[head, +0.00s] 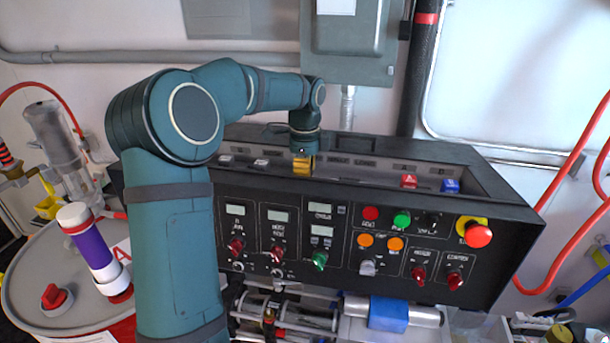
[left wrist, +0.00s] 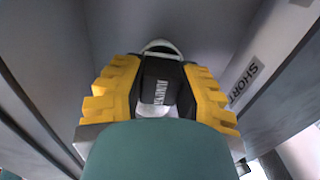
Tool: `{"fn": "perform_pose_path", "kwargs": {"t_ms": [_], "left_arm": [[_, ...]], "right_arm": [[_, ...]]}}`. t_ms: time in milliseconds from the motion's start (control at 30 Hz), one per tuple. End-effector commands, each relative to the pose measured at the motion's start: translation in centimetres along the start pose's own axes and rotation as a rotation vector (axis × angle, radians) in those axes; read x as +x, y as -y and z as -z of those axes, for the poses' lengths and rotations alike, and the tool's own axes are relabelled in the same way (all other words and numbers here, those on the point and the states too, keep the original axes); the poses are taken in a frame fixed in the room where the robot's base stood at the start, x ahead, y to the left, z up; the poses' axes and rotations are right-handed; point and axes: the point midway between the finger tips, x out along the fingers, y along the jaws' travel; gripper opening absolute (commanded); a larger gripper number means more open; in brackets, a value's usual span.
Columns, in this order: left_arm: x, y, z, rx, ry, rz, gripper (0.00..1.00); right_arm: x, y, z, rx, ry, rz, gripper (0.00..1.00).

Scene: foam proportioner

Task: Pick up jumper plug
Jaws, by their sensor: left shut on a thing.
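The jumper plug (left wrist: 160,87) is a black block with white lettering and a pale rounded part at its far end. In the left wrist view it sits between the two yellow fingers of my left gripper (left wrist: 160,95), which is shut on it. In the head view my left gripper (head: 303,165) points down into the recessed top tray of the black control panel. The plug is hidden there by the gripper. I cannot tell whether the plug touches the tray floor. My right gripper is not in view.
The tray of the black control panel (head: 380,262) also holds a red plug (head: 409,181), a blue plug (head: 450,186) and pale plugs at the left (head: 261,162). A drum (head: 25,290) with a purple-banded cylinder (head: 92,248) stands left. A grey box (head: 350,50) hangs behind.

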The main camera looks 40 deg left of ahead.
Motion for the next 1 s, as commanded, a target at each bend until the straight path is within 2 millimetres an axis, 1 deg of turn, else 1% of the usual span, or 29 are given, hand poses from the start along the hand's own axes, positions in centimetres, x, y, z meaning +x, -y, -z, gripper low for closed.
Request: {"fn": "perform_pose_path", "kwargs": {"t_ms": [267,367,467,700,867,1000], "left_arm": [[0.1,-0.1,0.0,0.000,0.000,-0.004,0.00],[-0.6,0.0,0.0,0.000,0.000,-0.002,0.00],[-2.1,0.0,0.1,0.001,-0.001,0.000,0.00],[-6.9,0.1,0.1,0.001,0.000,0.001,0.00],[-9.2,0.1,0.0,0.000,0.000,0.000,0.00],[-11.2,0.0,0.1,0.001,0.000,-0.001,0.00]], "right_arm": [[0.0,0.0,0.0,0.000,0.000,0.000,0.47],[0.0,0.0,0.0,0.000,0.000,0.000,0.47],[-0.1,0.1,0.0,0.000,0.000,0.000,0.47],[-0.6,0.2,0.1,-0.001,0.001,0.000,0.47],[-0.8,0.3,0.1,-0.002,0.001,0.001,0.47],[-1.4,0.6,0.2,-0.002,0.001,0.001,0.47]]}}
